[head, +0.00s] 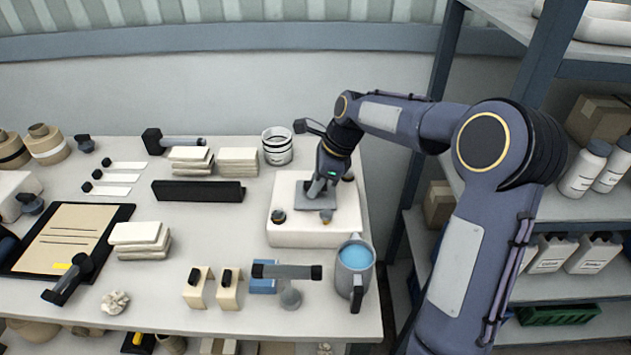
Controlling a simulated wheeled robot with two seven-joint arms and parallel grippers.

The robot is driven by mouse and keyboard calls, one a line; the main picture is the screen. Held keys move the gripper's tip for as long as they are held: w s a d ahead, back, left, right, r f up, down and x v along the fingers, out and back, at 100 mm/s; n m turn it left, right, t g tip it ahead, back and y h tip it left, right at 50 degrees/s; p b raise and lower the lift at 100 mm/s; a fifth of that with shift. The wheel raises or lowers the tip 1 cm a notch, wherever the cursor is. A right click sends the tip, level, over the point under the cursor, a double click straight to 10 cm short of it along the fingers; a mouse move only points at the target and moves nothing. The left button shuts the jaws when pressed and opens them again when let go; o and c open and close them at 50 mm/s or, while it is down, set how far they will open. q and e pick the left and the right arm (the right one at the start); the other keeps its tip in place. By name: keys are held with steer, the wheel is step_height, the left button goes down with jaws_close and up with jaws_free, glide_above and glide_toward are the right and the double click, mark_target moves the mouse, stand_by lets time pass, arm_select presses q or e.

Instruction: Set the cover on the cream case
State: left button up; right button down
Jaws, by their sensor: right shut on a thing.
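The cream case (300,238) sits at the right end of the table, with small dark knobs on its top. My right gripper (322,188) points down over the top of the case and is shut on a small grey plate, which looks like the cover (312,201). The cover is at or just above the case's top, between the knobs. I cannot tell if it touches the case. The fingers hide part of the cover and the case behind it. My left gripper is not in view.
A grey jug with blue contents (355,264) and a grey T-shaped tool (289,285) stand close in front of the case. A striped white cup (277,149) stands behind it. A black bar (198,191) lies to the left. Shelves (560,190) stand at the right.

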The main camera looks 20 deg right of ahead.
stand_by(0.4)
steer(key=c, duration=1.3)
jaws_free()
steer(key=shift+o, duration=0.2)
